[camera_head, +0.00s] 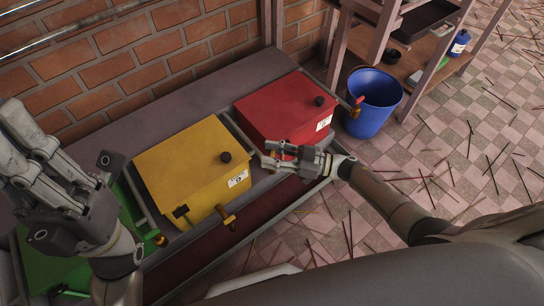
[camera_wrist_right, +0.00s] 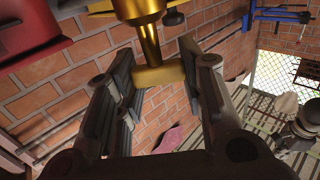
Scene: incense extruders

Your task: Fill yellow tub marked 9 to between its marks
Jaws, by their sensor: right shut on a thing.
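The yellow tub (camera_head: 190,160) stands in the middle of the head view, with a dark knob on top. Its white label (camera_head: 238,179) is too small to read. A brass tap (camera_head: 228,219) juts from its front. My right gripper (camera_head: 273,158) is between the yellow tub and the red tub (camera_head: 290,105). In the right wrist view its fingers (camera_wrist_right: 160,85) are shut on the crosspiece of a brass tap-like part (camera_wrist_right: 150,45); I cannot tell which tub it belongs to. My left gripper (camera_head: 20,135) is at the left, fingers apart, empty. The tub's fill level and marks are hidden.
A green tub (camera_head: 60,270) stands at lower left, partly behind my left arm. A wooden shelf (camera_head: 425,65) is behind. Sticks litter the tiled floor.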

